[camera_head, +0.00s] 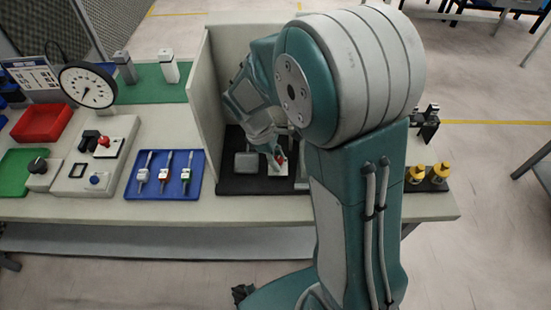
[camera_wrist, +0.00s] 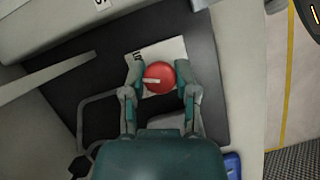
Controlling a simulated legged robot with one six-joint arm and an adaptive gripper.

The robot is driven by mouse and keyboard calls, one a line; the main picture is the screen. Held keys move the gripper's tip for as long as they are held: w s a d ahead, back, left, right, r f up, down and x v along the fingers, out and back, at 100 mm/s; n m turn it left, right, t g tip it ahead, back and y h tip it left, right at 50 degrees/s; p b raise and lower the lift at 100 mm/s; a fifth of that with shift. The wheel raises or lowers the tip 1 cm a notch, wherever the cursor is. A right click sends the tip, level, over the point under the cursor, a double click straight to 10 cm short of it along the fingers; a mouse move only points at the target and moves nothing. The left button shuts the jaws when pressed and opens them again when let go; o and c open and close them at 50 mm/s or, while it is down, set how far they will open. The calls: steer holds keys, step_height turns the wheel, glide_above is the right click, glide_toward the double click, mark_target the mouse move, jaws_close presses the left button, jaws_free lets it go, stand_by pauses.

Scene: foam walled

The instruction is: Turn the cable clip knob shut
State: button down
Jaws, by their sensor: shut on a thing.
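The cable clip knob (camera_wrist: 159,77) is a round red knob with a pale pointer bar, seen in the wrist view between my two fingers. The pointer bar lies roughly level and points left. The knob sits on a white plate (camera_wrist: 176,48) with dark lettering, mostly covered by the knob and fingers. My gripper (camera_wrist: 161,85) is shut on the knob, one finger on each side. In the head view my gripper (camera_head: 279,158) reaches down to the small red knob, which is largely hidden by it, over a dark base.
A pale foam wall (camera_head: 208,95) stands left of the dark base (camera_head: 240,186). A grey block (camera_head: 246,162) sits beside the gripper. A blue tray (camera_head: 130,187) with several small parts lies left of the wall. Yellow-topped posts (camera_head: 415,173) stand at the right.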

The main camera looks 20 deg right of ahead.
steer(key=shift+d+m, duration=0.15)
steer(key=shift+m, duration=0.55)
steer(key=shift+g, duration=0.3)
steer(key=shift+c, duration=1.9)
jaws_free()
steer(key=shift+d, duration=0.1)
steer(key=shift+a+r, duration=0.15)
steer(key=shift+a, duration=0.05)
steer(key=v, duration=1.1)
steer(key=shift+d+r, duration=0.15)
steer(key=shift+r, duration=0.2)
steer(key=shift+w, duration=0.1)
